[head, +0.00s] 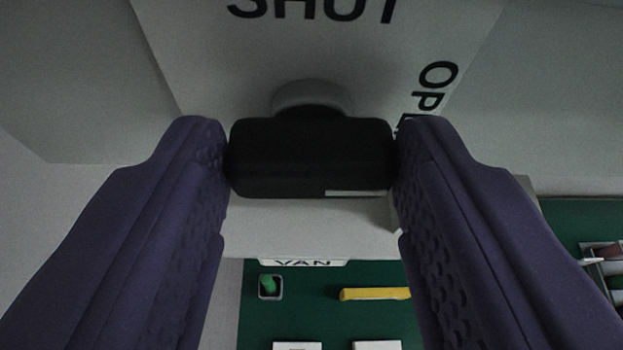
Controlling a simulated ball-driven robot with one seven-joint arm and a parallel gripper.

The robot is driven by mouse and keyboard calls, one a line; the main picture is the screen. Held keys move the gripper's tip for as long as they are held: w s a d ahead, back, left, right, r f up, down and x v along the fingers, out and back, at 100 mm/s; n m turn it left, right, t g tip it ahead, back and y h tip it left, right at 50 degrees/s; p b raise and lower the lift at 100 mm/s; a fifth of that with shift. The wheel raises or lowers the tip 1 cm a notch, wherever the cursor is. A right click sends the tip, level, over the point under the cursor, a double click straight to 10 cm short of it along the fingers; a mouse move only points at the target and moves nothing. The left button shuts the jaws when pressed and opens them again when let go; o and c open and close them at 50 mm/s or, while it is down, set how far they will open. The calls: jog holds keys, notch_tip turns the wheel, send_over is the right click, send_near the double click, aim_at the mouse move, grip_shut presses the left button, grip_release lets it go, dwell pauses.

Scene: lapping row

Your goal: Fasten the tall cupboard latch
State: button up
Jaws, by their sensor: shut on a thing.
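The black latch handle (310,158) lies level across the middle of the head view, in front of a pale round hub (312,94) on a light plate (230,60). The plate reads "SHUT" above the hub and has a partly covered word starting "OP" at the right. My gripper (312,160) is shut on the handle, one purple finger against each end. A small pale mark shows on the handle's lower right edge. The cupboard's grey front (560,90) spreads to both sides of the plate.
Below is a green surface (330,310) with a sign reading "VAN" (303,263), a small container with a green thing (269,286), a yellow bar (375,294) and white pieces (297,346). A rack with items (602,256) stands at the right edge.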

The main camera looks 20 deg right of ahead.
jog(key=n+h+b, duration=0.2)
jog(key=n+b, duration=0.1)
jog(key=shift+w+a+f, duration=0.1)
jog(key=shift+a+f, duration=0.1)
jog(key=shift+a, duration=0.1)
jog(key=n+h+b, duration=0.2)
jog(key=n, duration=0.1)
jog(key=shift+a+f, duration=0.15)
jog(key=shift+a, duration=0.05)
jog(key=n, duration=0.1)
jog(key=n+h+b, duration=0.2)
jog(key=shift+w+a+f+n, duration=0.1)
jog(key=shift+f+n, duration=0.15)
jog(key=shift+n, duration=0.15)
jog(key=shift+f+n+t+h+b, duration=0.15)
jog(key=shift+n+t+h+b, duration=0.45)
jog(key=shift+n+b, duration=0.7)
jog(key=shift+n, duration=0.5)
jog(key=o, duration=1)
jog(key=shift+o, duration=0.2)
jog(key=shift+a, duration=0.1)
jog(key=p+v, duration=0.1)
jog(key=v, duration=0.6)
jog(key=shift+s+a, duration=0.25)
